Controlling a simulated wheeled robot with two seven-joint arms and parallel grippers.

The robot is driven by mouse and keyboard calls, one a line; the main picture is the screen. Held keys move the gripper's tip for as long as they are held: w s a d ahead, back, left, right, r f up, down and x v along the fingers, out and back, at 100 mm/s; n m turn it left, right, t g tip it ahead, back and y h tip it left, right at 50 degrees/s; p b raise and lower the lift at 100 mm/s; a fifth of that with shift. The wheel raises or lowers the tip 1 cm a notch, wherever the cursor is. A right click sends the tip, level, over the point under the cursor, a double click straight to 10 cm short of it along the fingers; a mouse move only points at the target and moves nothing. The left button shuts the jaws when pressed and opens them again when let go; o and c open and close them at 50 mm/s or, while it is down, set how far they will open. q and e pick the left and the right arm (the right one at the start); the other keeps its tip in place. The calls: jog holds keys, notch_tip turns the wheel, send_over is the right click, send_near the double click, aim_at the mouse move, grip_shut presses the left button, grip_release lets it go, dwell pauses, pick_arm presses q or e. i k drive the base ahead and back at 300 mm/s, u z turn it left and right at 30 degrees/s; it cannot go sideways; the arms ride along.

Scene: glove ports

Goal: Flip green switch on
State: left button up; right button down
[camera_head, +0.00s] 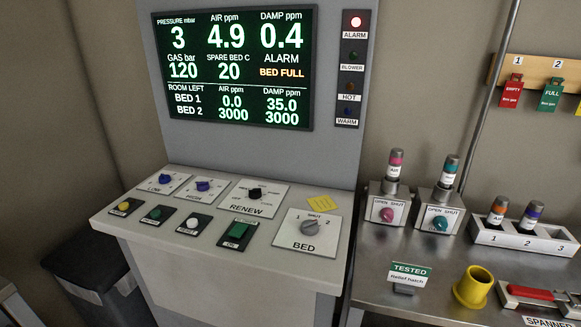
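Neither of my grippers is in view.
A metal bench (440,265) with valves is at right.

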aim_at(238, 229)
jog(key=z, duration=1.2)
jog(key=k, duration=0.55)
jog(key=u, duration=0.2)
